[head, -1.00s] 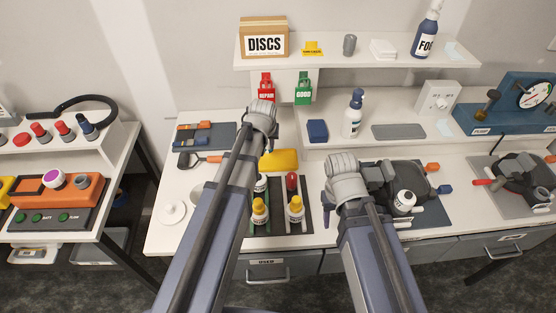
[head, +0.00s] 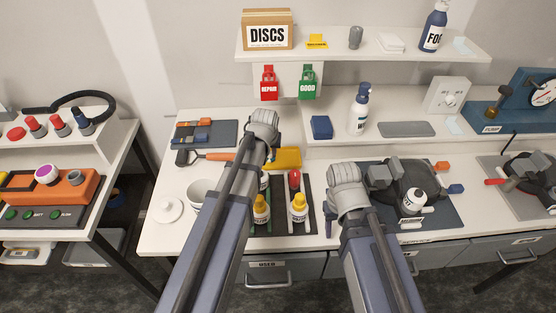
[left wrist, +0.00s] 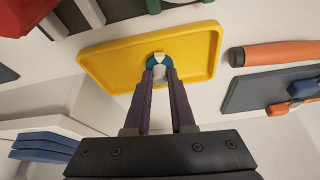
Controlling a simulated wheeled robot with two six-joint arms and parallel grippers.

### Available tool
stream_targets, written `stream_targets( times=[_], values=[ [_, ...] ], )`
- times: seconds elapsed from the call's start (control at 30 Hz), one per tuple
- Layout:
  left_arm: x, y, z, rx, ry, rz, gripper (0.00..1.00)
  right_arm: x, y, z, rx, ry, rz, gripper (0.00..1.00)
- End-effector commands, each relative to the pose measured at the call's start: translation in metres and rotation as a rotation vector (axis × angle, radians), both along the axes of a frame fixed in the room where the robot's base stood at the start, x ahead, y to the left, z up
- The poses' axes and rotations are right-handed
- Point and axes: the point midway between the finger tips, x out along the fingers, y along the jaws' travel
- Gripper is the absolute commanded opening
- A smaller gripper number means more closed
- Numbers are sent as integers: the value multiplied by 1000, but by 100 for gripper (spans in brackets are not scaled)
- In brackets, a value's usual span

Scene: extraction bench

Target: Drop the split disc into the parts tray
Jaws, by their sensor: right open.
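The yellow parts tray (head: 289,158) lies on the bench, partly covered by my left wrist in the head view. In the left wrist view the tray (left wrist: 98,65) fills the upper middle. My left gripper (left wrist: 160,68) points at the tray, its fingertips close together around a small teal and white piece (left wrist: 158,61), which looks like the split disc. The piece shows against the tray; how high it is held I cannot tell. My right gripper (head: 378,176) is open by the dark mat at the right, its fingertips largely hidden by my wrist.
A blue box (head: 321,127) and a pump bottle (head: 360,110) stand behind.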

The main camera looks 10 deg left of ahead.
Motion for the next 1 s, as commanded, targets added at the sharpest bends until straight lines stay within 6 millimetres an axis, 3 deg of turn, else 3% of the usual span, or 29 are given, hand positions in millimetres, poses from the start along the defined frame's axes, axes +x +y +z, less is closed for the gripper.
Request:
stream_targets(
  times=[0.03,0.3,0.67,1.0],
  values=[
    [0,0,0,0,0,0,28,0,0,0,0,0,0,50],
    [0,0,0,0,0,0,57,0,0,0,0,0,0,50],
    [-1,0,3,0,0,0,57,0,0,3,0,0,0,50],
    [-14,-2,36,0,0,0,57,0,0,36,0,0,0,50]
  ],
)
